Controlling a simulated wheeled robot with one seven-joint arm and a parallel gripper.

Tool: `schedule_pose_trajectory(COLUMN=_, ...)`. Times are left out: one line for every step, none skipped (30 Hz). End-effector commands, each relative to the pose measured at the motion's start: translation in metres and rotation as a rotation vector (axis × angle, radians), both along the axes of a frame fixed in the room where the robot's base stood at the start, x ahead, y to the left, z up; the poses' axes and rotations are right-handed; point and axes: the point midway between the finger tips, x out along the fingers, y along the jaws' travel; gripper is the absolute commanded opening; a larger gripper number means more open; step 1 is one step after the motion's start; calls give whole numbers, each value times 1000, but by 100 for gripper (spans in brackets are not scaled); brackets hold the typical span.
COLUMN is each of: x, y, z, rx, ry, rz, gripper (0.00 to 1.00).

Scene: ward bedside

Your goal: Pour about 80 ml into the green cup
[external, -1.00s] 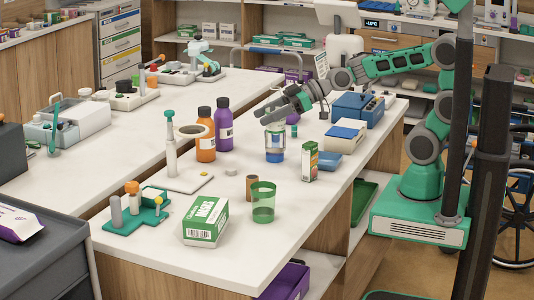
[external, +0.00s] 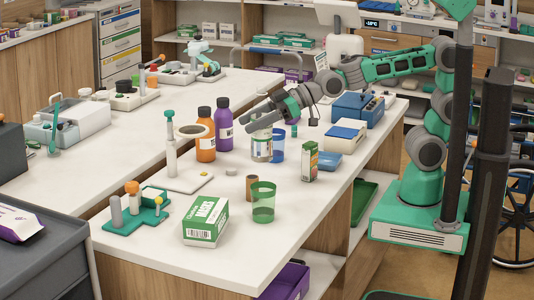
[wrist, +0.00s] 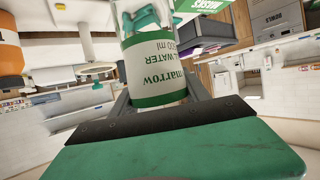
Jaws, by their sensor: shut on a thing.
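A clear bottle with a white and green water label (external: 262,150) is held in my gripper (external: 262,126), whose jaws are shut on it. It looks about upright, and I cannot tell how far it is above the counter. In the wrist view the bottle's label (wrist: 155,68) fills the space between the jaws and reads upside down. The green cup (external: 263,202) is see-through and stands upright on the counter, nearer the camera than the bottle and apart from it. Its lower part looks darker; I cannot tell whether it holds liquid.
A blue cup (external: 278,147) stands close to the right of the bottle. An orange bottle (external: 205,140) and a purple bottle (external: 224,125) stand to its left. A small brown cylinder (external: 252,187), a green-white box (external: 205,222) and a small carton (external: 309,160) are around the green cup.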

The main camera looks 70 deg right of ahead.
Motion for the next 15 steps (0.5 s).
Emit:
schedule_pose_trajectory(x=-8, y=19, z=-1, rx=2, ry=-4, rz=12, gripper=0)
schedule_pose_trajectory(x=-12, y=28, z=-1, rx=2, ry=-4, rz=12, gripper=0)
schedule_pose_trajectory(x=-18, y=39, z=0, rx=3, ry=-4, rz=11, gripper=0)
schedule_pose_trajectory(x=-22, y=48, z=0, rx=3, ry=-4, rz=11, gripper=0)
schedule_pose_trajectory(x=-27, y=56, z=1, rx=3, ry=-4, rz=10, gripper=0)
schedule_pose_trajectory(x=-34, y=68, z=1, rx=3, ry=-4, rz=11, gripper=0)
schedule_pose_trajectory(x=-39, y=75, z=2, rx=2, ry=-3, rz=10, gripper=0)
schedule_pose_trajectory(x=-45, y=83, z=3, rx=3, ry=-3, rz=9, gripper=0)
schedule_pose_trajectory(x=-53, y=93, z=4, rx=3, ry=-4, rz=9, gripper=0)
schedule_pose_trajectory(x=-59, y=100, z=4, rx=3, ry=-3, rz=7, gripper=0)
schedule_pose_trajectory(x=-64, y=105, z=5, rx=4, ry=-2, rz=6, gripper=0)
schedule_pose_trajectory(x=-71, y=112, z=7, rx=3, ry=-3, rz=4, gripper=0)
schedule_pose_trajectory(x=-76, y=117, z=8, rx=3, ry=-2, rz=3, gripper=0)
schedule_pose_trajectory(x=-81, y=121, z=9, rx=4, ry=-2, rz=1, gripper=0)
schedule_pose_trajectory(x=-87, y=126, z=10, rx=4, ry=-2, rz=1, gripper=0)
